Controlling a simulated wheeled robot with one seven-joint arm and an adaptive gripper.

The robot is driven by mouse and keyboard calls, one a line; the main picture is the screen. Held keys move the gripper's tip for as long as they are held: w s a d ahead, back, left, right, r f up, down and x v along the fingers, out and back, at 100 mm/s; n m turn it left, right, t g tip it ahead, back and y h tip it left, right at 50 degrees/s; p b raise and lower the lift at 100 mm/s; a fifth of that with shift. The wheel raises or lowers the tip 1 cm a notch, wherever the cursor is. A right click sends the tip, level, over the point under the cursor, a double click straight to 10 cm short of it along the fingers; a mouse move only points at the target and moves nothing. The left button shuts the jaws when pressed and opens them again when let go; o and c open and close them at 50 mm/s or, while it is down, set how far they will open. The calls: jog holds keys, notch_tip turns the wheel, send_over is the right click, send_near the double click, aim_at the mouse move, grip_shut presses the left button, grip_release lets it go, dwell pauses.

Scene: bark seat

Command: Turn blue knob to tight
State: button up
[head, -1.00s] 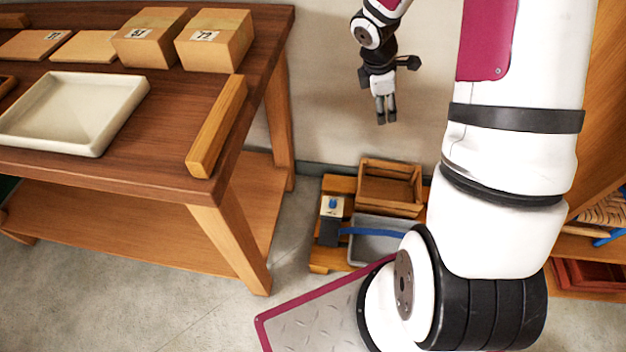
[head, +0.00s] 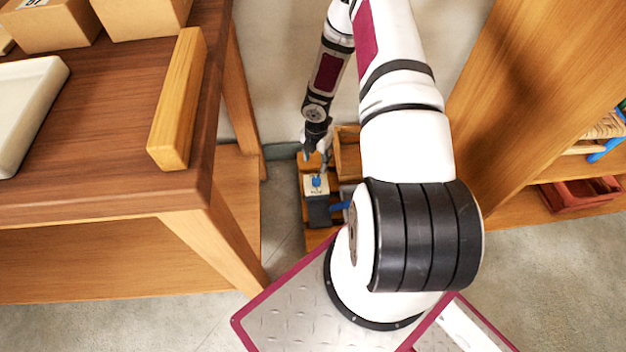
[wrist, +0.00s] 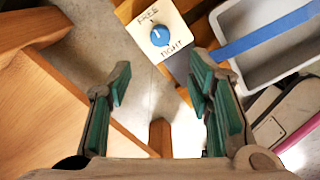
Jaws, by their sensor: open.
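The blue knob (wrist: 159,36) sits on a white plate (wrist: 178,30) on a dark block, with a word ending in "EE" above it and "TIGHT" below. Its white mark points up in the wrist view, toward the upper word. The knob also shows in the head view (head: 316,181). My gripper (wrist: 160,95) is open and empty, with green-padded fingers on either side of the picture. The knob lies beyond the fingertips and between their lines, not touched in the wrist view. In the head view my gripper (head: 317,160) is low, just behind the knob, its fingers partly hard to see.
A blue strap (wrist: 265,34) runs from the block over a grey tray (wrist: 290,70). A wooden bench (head: 185,200) stands close on the left, with a wooden bar (head: 177,100) at its edge. A wooden shelf (head: 530,110) stands on the right.

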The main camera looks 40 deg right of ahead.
aim_at(316, 180)
notch_tip(316, 180, down, 12)
jog(key=b, duration=0.4)
jog(key=shift+b, duration=0.35)
jog(key=shift+c, duration=0.2)
grip_shut()
